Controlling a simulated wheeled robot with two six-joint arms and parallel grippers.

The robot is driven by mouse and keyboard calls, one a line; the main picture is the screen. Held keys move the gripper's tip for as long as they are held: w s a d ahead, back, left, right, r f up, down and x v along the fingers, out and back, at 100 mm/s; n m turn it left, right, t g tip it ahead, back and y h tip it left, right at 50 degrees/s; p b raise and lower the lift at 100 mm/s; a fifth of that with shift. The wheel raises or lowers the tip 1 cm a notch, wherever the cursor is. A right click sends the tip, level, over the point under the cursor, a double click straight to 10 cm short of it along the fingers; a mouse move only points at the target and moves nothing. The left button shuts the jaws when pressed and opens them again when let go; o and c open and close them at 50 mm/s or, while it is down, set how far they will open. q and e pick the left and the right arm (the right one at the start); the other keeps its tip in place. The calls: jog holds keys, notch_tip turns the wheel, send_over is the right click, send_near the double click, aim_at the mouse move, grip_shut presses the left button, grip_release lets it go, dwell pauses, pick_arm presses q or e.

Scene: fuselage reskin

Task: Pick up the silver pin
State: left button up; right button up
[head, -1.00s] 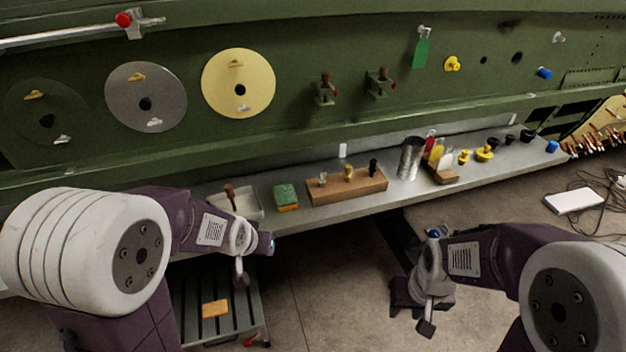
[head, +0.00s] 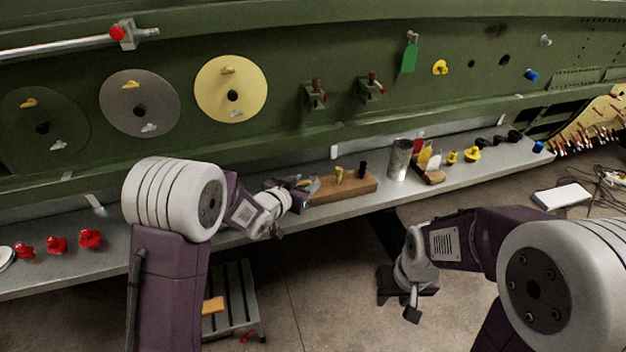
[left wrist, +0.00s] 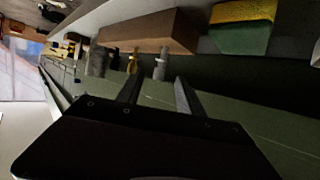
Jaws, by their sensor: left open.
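The silver pin (left wrist: 161,64) stands in the wooden block (left wrist: 150,32), which looks upside down in the left wrist view. My left gripper (left wrist: 157,90) is open, its two fingers pointing at the silver pin, with the pin just beyond the tips. In the head view my left gripper (head: 303,187) is at the left end of the wooden block (head: 352,186) and covers the silver pin's place there. A yellow pin (head: 339,173) and a black pin (head: 362,168) stand further right in the block. My right gripper (head: 411,304) hangs low over the floor, its jaw opening unclear.
The grey shelf (head: 120,258) runs along the green fuselage panel. A green and yellow sponge (left wrist: 242,28) lies near the block. A metal cup (head: 400,160) stands to its right. Red knobs (head: 57,245) sit at the shelf's left end. A step stool (head: 238,285) stands below.

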aim_at(312, 178)
pick_arm(q)
jog(key=x, duration=0.3)
jog(key=shift+w+d+f+p, duration=0.1)
jog(key=shift+w+f+p, duration=0.05)
jog(key=shift+w+p, duration=0.15)
jog(key=shift+w+d, duration=0.2)
jog(key=shift+w, duration=0.1)
jog(key=p+x, duration=0.1)
jog(key=x, duration=0.3)
jog(key=shift+w+d+f, duration=0.1)
jog(key=shift+w, duration=0.1)
jog(key=shift+s, duration=0.1)
grip_shut()
